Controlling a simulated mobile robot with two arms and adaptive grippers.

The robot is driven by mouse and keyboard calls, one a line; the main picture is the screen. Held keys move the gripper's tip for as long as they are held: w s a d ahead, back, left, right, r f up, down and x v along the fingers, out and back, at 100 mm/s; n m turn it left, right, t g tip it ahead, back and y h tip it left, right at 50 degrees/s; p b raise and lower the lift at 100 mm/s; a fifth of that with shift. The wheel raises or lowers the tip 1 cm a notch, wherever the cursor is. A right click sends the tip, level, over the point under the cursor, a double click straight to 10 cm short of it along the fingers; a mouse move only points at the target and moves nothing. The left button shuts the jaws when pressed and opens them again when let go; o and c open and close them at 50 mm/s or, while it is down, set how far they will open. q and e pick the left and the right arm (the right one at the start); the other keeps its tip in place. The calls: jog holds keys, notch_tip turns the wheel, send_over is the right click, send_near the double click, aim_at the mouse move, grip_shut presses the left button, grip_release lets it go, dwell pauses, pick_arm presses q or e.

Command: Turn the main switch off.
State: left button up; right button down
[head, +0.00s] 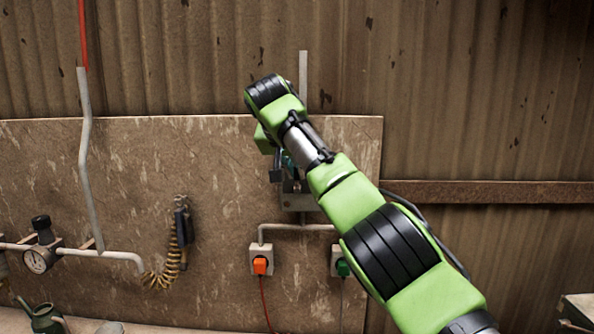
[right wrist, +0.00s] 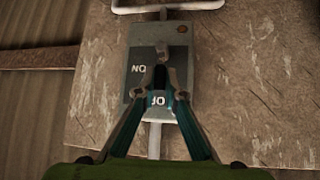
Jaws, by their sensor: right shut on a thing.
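The main switch is a grey box (right wrist: 143,60) on the board, with white ON and OFF lettering that shows turned over in the right wrist view. A short metal pivot piece (right wrist: 181,52) sits on its face. My right gripper (right wrist: 160,78) is shut on the switch's lever, in front of the lettering; its fingertips hide most of the lever. In the head view the lower part of the switch box (head: 298,202) shows beneath my right gripper (head: 287,172), and my green arm covers the rest. My left gripper is in neither view.
A coiled hose (head: 173,258), pressure gauge (head: 40,259) and watering can (head: 45,318) are at left.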

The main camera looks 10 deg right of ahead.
jog(key=c, duration=2.1)
grip_release()
jog(key=shift+f, duration=0.1)
jog(key=v, duration=1.2)
jog(key=shift+w, duration=0.1)
